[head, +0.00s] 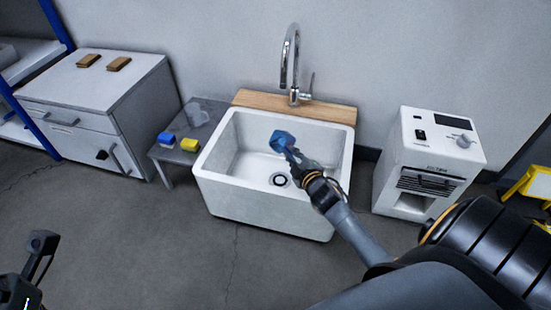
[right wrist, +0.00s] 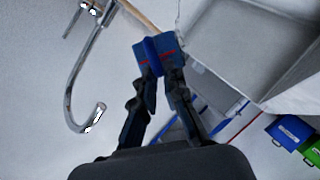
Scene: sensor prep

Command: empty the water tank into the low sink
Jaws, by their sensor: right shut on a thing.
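The low white sink (head: 220,180) stands in the middle of the head view, its drain showing and no water that I can make out. My right gripper (head: 285,146) is over the basin, shut on a small blue block-like thing (right wrist: 153,55). In the right wrist view the blue thing has a thin red line and sits between my fingertips. I cannot tell whether it is the water tank or part of one. My left gripper (head: 40,245) is at the lower left edge, partly cut off, away from the sink.
A chrome tap (head: 290,65) rises behind the sink. A white machine (head: 432,160) with a low front opening stands right. A small grey table (head: 180,165) at left holds a clear vessel (head: 197,115), a blue block (head: 166,140) and a yellow block (head: 189,145). Floor in front is clear.

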